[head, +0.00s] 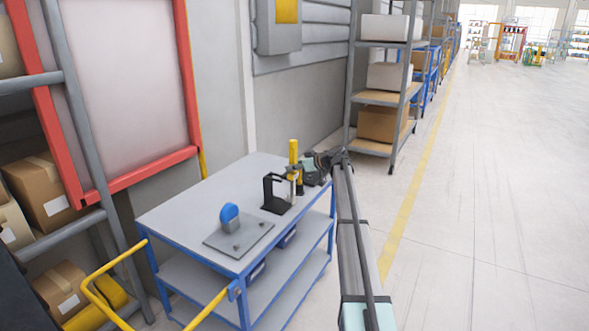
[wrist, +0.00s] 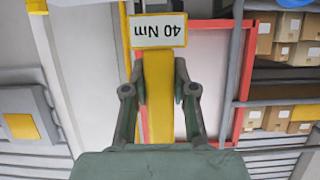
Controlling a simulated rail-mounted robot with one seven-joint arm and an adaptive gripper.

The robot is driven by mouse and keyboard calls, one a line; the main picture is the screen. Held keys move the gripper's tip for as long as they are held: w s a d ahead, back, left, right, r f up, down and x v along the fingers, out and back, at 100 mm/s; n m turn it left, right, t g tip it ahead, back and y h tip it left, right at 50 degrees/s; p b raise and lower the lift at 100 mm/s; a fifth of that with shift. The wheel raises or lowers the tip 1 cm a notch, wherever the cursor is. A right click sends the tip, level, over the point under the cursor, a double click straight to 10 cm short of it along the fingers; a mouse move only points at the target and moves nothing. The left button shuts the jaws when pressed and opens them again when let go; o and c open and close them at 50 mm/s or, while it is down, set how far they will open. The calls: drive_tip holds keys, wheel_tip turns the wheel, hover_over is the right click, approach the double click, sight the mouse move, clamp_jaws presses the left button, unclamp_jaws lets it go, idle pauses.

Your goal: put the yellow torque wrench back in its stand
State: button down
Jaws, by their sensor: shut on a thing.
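The yellow torque wrench (head: 293,152) stands roughly upright above the right side of the cart in the head view. In the wrist view the wrench (wrist: 158,115) lies between my fingers, with a white "40 Nm" label (wrist: 158,30) upside down. My gripper (wrist: 159,88) is shut on the wrench; in the head view my gripper (head: 311,170) reaches it from the right. A black stand (head: 269,190) is on the cart top, just left of the wrench. The wrench's lower end is partly hidden, and I cannot tell whether it touches the stand.
The blue-framed cart (head: 186,207) has a grey top, clear at its left and back. A grey plate (head: 252,237) with a blue rounded part (head: 229,215) lies near the front. A shelf rack (head: 352,95) stands behind; the floor to the right is open.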

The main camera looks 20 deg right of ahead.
drive_tip(key=w+a+b, duration=0.3)
drive_tip(key=w+a, duration=0.1)
drive_tip(key=w, duration=0.1)
drive_tip(key=shift+w+a, duration=0.15)
drive_tip(key=shift+w, duration=0.15)
idle(2.3)
drive_tip(key=shift+r+b, duration=0.1)
drive_tip(key=shift+b, duration=0.4)
idle(0.6)
drive_tip(key=shift+f+b, duration=0.75)
drive_tip(key=shift+f, duration=0.05)
idle(1.0)
drive_tip(key=c, duration=0.9)
unclamp_jaws()
drive_tip(key=shift+o, duration=0.2)
drive_tip(key=v, duration=1.2)
